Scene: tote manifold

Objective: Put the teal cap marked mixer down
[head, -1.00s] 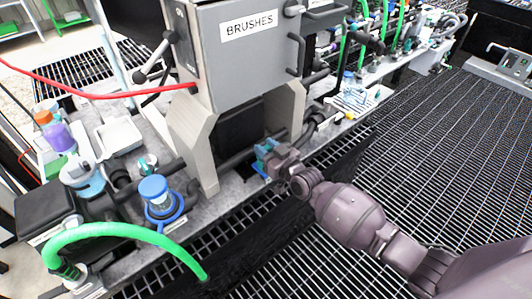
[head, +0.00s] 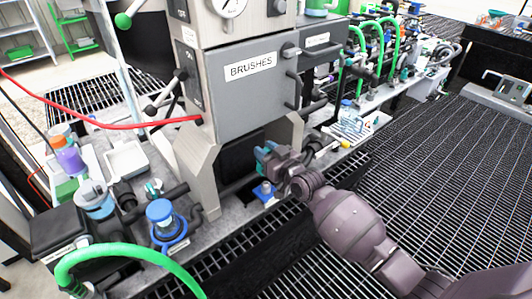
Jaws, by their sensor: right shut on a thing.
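My right gripper (head: 268,157) is above the bench's front edge, in front of the grey cabinet marked BRUSHES. It is shut on a small teal thing, which looks like the teal cap (head: 262,153); its marking cannot be read and the fingers hide much of it. A blue fitting with a pale top (head: 264,189) stands on the bench just below the gripper, with a gap between them. My left gripper is not in view.
The grey cabinet (head: 250,95) stands close behind the gripper. A blue-capped jar (head: 160,212) and a green hose (head: 120,252) are at the left front. A white tray (head: 126,158) lies behind them. Dark grating (head: 440,160) covers the floor at right.

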